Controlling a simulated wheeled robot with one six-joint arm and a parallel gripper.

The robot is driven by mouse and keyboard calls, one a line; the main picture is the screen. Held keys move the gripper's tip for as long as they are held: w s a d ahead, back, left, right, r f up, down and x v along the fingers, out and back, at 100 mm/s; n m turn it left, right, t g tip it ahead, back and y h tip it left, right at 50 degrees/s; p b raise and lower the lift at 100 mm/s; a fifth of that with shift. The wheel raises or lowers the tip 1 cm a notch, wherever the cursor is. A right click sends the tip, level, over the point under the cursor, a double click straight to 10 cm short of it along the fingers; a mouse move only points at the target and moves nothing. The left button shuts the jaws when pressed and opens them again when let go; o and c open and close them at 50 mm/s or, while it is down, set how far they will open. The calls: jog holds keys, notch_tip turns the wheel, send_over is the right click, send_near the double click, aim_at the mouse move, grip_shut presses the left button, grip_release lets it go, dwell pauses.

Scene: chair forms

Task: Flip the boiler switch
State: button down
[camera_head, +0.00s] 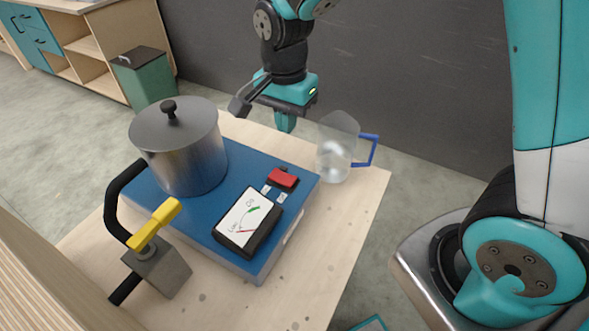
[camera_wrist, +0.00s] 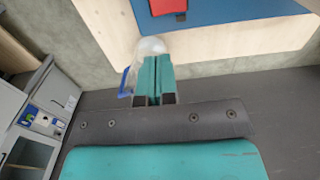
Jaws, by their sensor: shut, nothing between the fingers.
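The boiler switch is a red rocker (camera_head: 283,177) on the blue base (camera_head: 190,229), near its right back corner, with small white labels beside it. In the wrist view the red switch (camera_wrist: 168,6) shows at the top edge, partly cut off. My gripper (camera_head: 285,124) is above the back edge of the table, behind the switch and apart from it. Its fingers are shut and empty, and they point down. In the wrist view the closed teal fingers (camera_wrist: 155,79) overlap the clear jug in the picture.
A metal pot with a lid (camera_head: 180,147) stands on the blue base. A gauge box (camera_head: 247,222) is in front of the switch. A clear jug with a blue handle (camera_head: 337,148) stands right of my gripper. A yellow-handled valve (camera_head: 155,225) is at the front left.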

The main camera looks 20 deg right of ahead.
aim_at(289, 179)
notch_tip(289, 179, down, 14)
jog(key=shift+s+r+p, duration=0.1)
jog(key=shift+r+p, duration=0.1)
jog(key=shift+p, duration=0.7)
jog(key=shift+f, duration=0.25)
jog(key=shift+f+b, duration=0.35)
jog(key=shift+f, duration=0.05)
jog(key=shift+r, duration=0.2)
